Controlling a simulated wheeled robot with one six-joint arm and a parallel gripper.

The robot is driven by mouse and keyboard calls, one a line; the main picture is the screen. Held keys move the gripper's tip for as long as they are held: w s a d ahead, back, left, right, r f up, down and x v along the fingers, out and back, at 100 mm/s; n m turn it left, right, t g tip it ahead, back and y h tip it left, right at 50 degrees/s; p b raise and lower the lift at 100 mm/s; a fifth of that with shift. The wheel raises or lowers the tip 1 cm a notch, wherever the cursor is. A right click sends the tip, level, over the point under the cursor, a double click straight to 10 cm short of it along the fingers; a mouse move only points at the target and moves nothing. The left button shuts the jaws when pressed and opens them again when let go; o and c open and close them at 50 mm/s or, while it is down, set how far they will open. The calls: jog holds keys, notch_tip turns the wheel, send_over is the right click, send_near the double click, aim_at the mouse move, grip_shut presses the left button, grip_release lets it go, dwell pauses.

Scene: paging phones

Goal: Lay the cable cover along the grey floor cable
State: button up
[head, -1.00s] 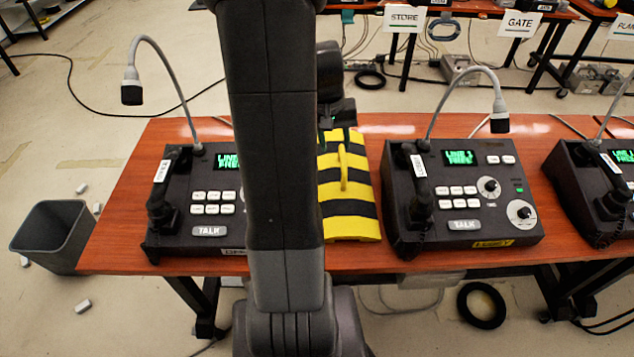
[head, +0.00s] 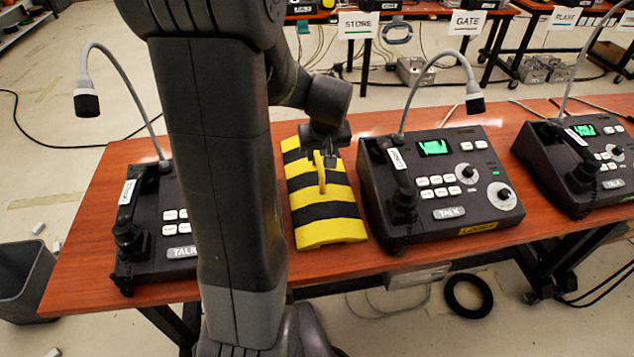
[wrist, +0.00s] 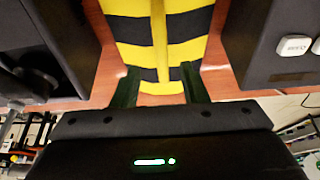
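The cable cover (head: 332,232), with yellow and black stripes and a raised yellow handle (head: 321,175), lies on the red-brown table between two dark paging phones. My gripper (head: 321,152) is over the cover's far part, close to the handle. In the wrist view the two dark green fingers (wrist: 159,88) stand apart, with the striped cover (wrist: 190,52) between and beyond them. The gripper is open; I cannot tell whether a finger touches the cover. The grey floor cable cannot be told for certain from the cables on the floor.
Paging phones (head: 440,190) with gooseneck microphones stand close on both sides of the cover. A grey bin (head: 22,285) is on the floor at left. A dark cable (head: 60,142) crosses the open floor behind. A black coil (head: 468,297) lies below the table.

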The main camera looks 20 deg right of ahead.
aim_at(319, 159)
jog(key=x, duration=0.6)
jog(key=shift+w+f, duration=0.15)
jog(key=shift+w, duration=0.35)
jog(key=shift+w+f, duration=0.2)
jog(key=shift+f, duration=0.3)
jog(key=shift+f+b, duration=0.25)
jog(key=shift+b, duration=0.05)
grip_shut()
jog(key=shift+r, duration=0.1)
dwell(1.3)
